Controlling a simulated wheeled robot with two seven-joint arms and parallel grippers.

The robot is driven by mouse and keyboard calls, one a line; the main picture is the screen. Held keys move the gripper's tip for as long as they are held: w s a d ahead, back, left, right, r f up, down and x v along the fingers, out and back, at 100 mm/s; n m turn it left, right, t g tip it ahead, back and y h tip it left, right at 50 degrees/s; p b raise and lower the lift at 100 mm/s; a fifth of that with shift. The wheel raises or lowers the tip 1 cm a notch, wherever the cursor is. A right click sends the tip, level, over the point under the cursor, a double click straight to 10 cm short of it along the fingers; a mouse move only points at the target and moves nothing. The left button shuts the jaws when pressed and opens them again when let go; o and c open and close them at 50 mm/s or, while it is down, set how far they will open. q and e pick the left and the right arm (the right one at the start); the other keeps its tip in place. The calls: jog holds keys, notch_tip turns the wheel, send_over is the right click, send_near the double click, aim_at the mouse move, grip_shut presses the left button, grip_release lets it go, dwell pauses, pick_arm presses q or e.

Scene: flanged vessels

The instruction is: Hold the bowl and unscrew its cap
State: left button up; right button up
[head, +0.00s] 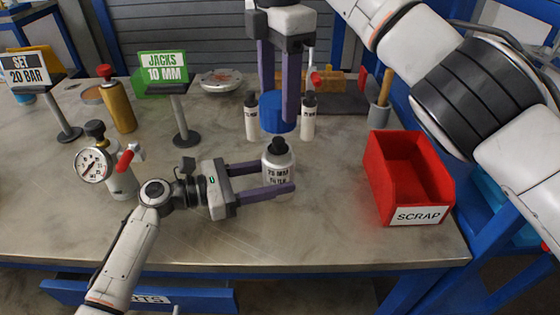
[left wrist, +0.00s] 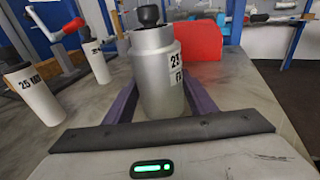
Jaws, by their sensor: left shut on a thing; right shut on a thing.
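The bowl (head: 278,173) is a silver-grey cylinder with a lettered label and a narrow black top. It stands upright on the workbench. My left gripper (head: 279,177) is shut on it, one finger on each side; the left wrist view also shows the bowl (left wrist: 160,85) between the fingers. A blue cylindrical cap (head: 275,112) is between the fingers of my right gripper (head: 278,106), which points down from above. The cap shows just above the bowl's black top in the head view and appears apart from it. The left wrist view does not show the cap.
A red SCRAP bin (head: 408,180) stands to the right. White bottles (head: 251,119) flank the blue cap in the picture, farther back. A pressure gauge (head: 93,164), a brass-coloured cylinder (head: 119,106) and sign stands (head: 184,120) are at the left. The front bench surface is clear.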

pick_arm(q)
jog(key=o, duration=1)
jog(key=shift+a, duration=0.15)
jog(key=v, duration=1.1)
jog(key=shift+s+a, duration=0.15)
jog(key=shift+a, duration=0.2)
